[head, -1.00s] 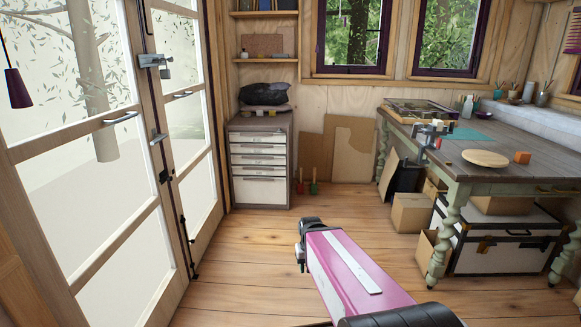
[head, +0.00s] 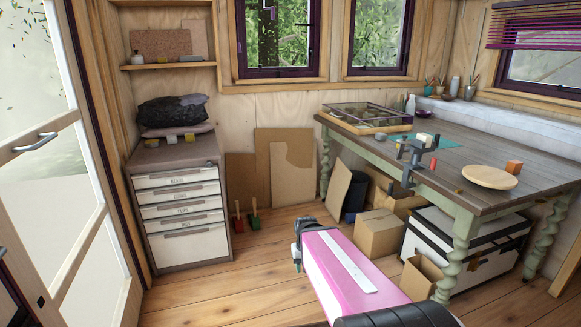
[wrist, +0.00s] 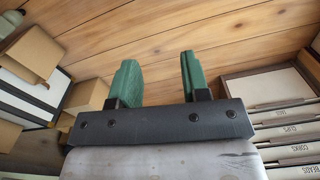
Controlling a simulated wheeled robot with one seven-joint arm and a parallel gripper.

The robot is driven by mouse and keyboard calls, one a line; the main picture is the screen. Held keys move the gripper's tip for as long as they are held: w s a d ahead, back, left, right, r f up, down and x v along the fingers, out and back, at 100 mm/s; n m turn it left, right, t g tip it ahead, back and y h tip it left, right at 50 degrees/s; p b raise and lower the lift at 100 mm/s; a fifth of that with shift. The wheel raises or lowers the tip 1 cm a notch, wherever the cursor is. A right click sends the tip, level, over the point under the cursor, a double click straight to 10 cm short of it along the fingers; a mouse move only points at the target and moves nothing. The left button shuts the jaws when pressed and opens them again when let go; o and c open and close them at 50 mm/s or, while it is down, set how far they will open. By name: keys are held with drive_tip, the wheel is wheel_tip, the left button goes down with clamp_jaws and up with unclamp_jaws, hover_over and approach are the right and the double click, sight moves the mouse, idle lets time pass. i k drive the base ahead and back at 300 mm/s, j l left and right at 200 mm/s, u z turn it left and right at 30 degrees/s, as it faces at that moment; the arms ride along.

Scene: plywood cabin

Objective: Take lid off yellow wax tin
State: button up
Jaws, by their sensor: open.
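My gripper (head: 297,252) points away from me, low over the floor between the cabinet and the workbench. In the wrist view its two green fingers (wrist: 158,72) stand apart with nothing between them. No tin shows in the wrist view.
The grey drawer cabinet (head: 180,213) stands at left, with dark bags (head: 172,112) at the back of its top. The workbench (head: 448,160) is at right, with cardboard boxes (head: 379,234) beneath. A glazed door (head: 40,200) is at far left.

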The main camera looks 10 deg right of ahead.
sight(408, 142)
drive_tip(key=i+j+z, duration=0.2)
drive_tip(key=z, duration=0.3)
drive_tip(key=i+j+z, duration=0.55)
drive_tip(key=j+z, duration=0.15)
drive_tip(key=z, duration=0.25)
drive_tip(key=i+j+z, duration=0.1)
drive_tip(key=j+z, duration=0.4)
